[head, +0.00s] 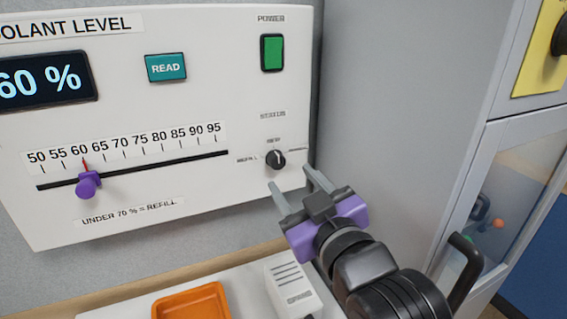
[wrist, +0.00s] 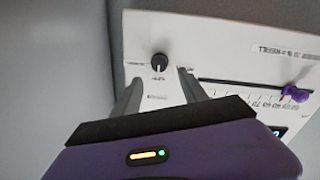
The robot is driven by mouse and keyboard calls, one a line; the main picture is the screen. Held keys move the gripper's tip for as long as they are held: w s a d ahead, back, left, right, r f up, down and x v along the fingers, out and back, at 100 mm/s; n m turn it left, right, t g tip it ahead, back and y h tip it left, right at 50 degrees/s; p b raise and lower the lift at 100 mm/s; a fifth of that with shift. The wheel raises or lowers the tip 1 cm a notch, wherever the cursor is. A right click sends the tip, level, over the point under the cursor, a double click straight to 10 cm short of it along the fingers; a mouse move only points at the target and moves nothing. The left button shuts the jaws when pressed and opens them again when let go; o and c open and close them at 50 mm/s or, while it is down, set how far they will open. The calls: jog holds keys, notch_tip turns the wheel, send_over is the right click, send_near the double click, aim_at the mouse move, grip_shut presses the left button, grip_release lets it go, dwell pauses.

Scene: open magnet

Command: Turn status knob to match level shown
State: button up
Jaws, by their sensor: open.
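The panel's display (head: 42,80) reads 60 %. The purple slider (head: 88,186) sits under the 60 mark, where a red pointer shows. A printed line (head: 130,211) says "UNDER 70 % = REFILL". The small black status knob (head: 275,159) is at the panel's lower right, with a label at its left that looks like REFILL and another above it. Its exact pointing is hard to read. My gripper (head: 292,180) is open and empty, just below and in front of the knob. In the wrist view the knob (wrist: 159,62) appears between and beyond the fingertips (wrist: 160,76), apart from them.
A teal READ button (head: 166,67) and a green power switch (head: 272,53) are on the panel. Below lie an orange tray (head: 192,302) and a pale handset-like device (head: 290,284). A grey cabinet with a dark handle (head: 463,268) stands at right.

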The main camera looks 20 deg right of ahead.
aim_at(278, 162)
jog(key=w+p, duration=0.1)
jog(key=w, duration=0.6)
jog(key=shift+d, duration=0.15)
grip_shut()
